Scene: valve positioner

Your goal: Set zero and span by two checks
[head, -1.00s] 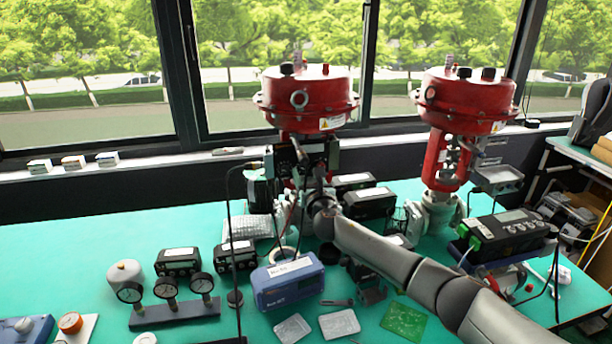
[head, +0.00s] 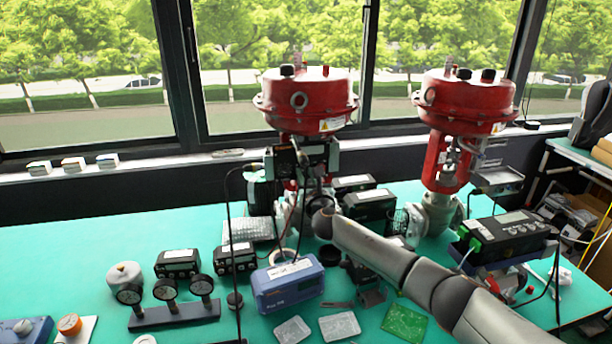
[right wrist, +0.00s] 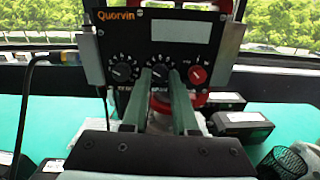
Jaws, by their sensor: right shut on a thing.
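The positioner (right wrist: 165,30) has a dark Quorvin front panel with a blank pale display. A left black knob (right wrist: 122,73), a middle black knob (right wrist: 160,76) and a red knob (right wrist: 197,75) sit in a row on it. My right gripper (right wrist: 161,75) has its two green fingers shut on the middle knob, one on each side. In the head view the positioner (head: 284,160) is mounted at the left red valve actuator (head: 306,100), and my right arm partly hides the area below it. My left gripper is not in view.
A second red actuator (head: 466,100) stands to the right. A blue instrument (head: 288,284), a gauge stand (head: 174,314) and several black boxes crowd the green bench (head: 70,265). A dark cable (head: 230,200) hangs left of the positioner. The bench's left side is mostly clear.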

